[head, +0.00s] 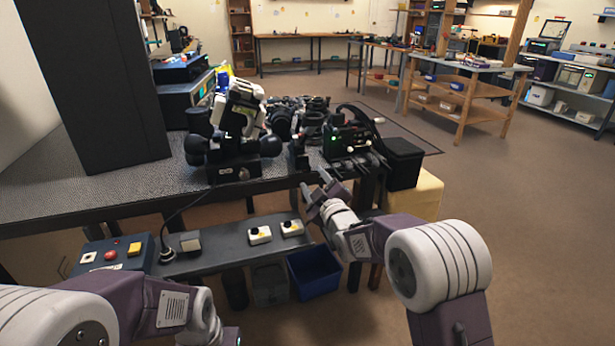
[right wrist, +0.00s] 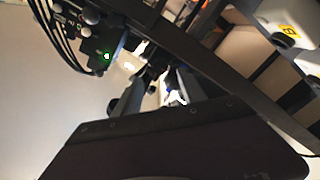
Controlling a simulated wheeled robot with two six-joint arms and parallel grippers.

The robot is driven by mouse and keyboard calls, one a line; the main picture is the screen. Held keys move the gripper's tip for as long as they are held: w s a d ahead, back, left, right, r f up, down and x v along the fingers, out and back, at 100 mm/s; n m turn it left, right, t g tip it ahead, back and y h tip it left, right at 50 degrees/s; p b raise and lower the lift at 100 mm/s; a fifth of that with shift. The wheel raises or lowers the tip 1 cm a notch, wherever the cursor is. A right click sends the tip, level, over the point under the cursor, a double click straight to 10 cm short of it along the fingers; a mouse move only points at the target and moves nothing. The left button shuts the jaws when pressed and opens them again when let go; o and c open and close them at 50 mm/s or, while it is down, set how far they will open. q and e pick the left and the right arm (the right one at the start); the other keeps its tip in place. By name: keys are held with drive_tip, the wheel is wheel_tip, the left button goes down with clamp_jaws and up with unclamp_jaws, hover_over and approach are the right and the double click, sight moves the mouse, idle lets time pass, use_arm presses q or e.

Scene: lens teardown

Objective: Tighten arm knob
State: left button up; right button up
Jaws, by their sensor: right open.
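A white and black microscope-like instrument (head: 240,110) stands on the dark bench, with round black knobs (head: 270,146) low on its sides. A black device with small green lights (head: 348,140) stands to its right at the bench end. I cannot tell which part is the arm knob. My right gripper (head: 318,190) is open and empty, just in front of the bench edge below the black device. In the right wrist view, my right gripper (right wrist: 155,82) points toward dark framework, near a dark unit with a green light (right wrist: 106,57). My left arm shows at the bottom left; its gripper is out of view.
The bench top (head: 90,170) has a raised front edge. A lower shelf (head: 220,250) holds a control box with buttons (head: 110,254) and small switch boxes. A blue bin (head: 314,272) sits below. A black box (head: 402,163) stands right of the bench. Open floor lies further right.

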sight(307, 169)
drive_tip(key=b+x, duration=0.1)
drive_tip(key=x, duration=0.5)
clamp_jaws()
